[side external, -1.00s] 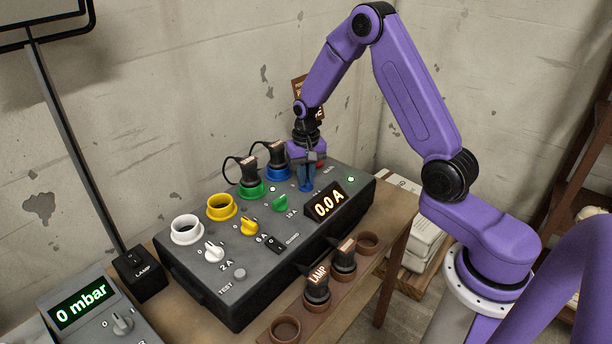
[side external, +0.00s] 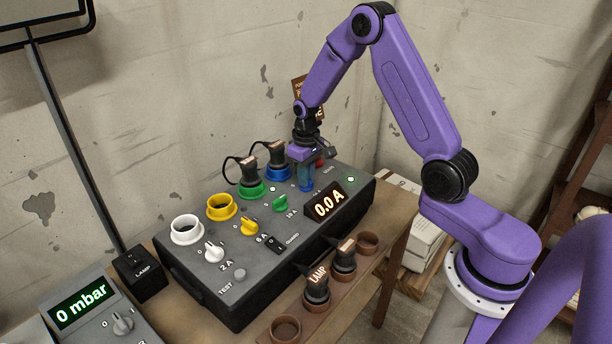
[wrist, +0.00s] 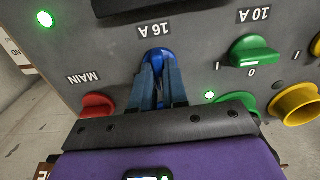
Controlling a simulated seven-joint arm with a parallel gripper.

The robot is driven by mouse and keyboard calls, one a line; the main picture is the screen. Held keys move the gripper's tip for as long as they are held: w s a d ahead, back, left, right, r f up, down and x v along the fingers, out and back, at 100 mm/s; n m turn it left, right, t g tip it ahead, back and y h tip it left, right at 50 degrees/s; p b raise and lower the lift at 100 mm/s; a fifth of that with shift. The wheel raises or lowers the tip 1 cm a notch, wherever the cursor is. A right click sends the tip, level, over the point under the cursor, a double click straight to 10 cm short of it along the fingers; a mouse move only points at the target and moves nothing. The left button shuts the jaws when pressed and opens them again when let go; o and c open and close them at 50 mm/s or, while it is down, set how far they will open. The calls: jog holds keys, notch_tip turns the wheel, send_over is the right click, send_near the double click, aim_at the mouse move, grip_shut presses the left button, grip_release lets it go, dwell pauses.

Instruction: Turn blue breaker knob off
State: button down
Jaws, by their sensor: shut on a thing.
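The blue breaker knob (wrist: 158,56) sits on the grey panel below the 16 A label in the wrist view. My gripper (wrist: 158,78) is shut on it, its two fingers on either side of the knob. In the side external view my gripper (side external: 305,180) points down onto the panel's far right part and mostly hides the knob. The knob's pointer and its markings are covered by the fingers, so its setting cannot be read.
The grey panel (side external: 200,277) also carries green (side external: 280,203), yellow (side external: 250,227) and white (side external: 214,252) knobs, a red MAIN knob (wrist: 97,104) and a display (side external: 325,203) reading 0.0 A. Plugs stand in the green and blue sockets behind. A brown rack (side external: 286,328) stands in front.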

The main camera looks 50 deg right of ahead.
jog(key=shift+r, duration=0.1)
jog(key=c, duration=1.1)
grip_release()
jog(key=shift+c, duration=0.2)
notch_tip(320, 180, up, 17)
jog(key=shift+r, duration=0.2)
